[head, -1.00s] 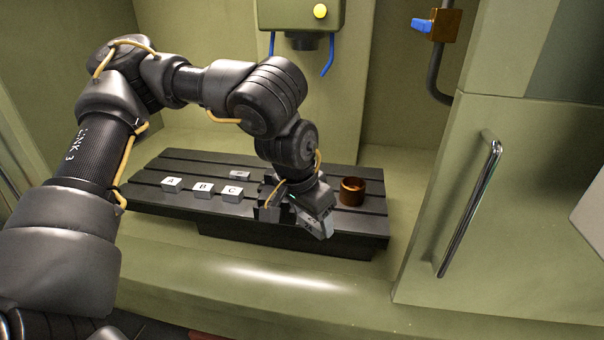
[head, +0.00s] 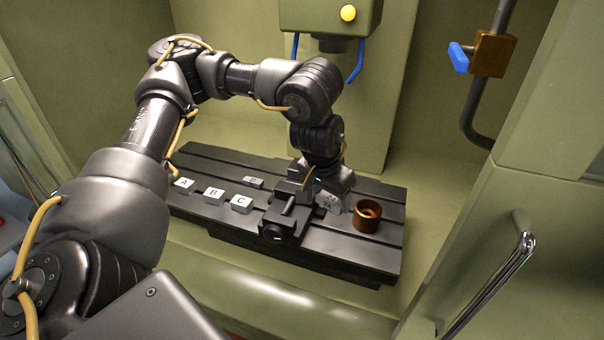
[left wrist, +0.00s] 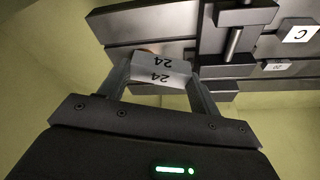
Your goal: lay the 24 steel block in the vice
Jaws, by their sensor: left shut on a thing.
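The 24 steel block (left wrist: 160,70) is light grey, with "24" on two faces. My left gripper (head: 338,190) is shut on it; in the left wrist view its fingers (left wrist: 160,88) hold the block's two ends. In the head view the block (head: 330,202) shows just under the gripper, partly hidden. The dark vice (head: 283,222) stands on the slotted table, to the left of and nearer than the gripper. The vice and its screw (left wrist: 234,42) also show in the left wrist view. The block is outside the jaws, to the right. My right gripper is not in view.
Blocks A (head: 184,184), B (head: 213,195) and C (head: 241,203) stand in a row left of the vice. A small grey block (head: 253,181) lies behind them. A copper-coloured cup (head: 367,215) stands close right of the gripper. The machine head (head: 330,18) hangs above.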

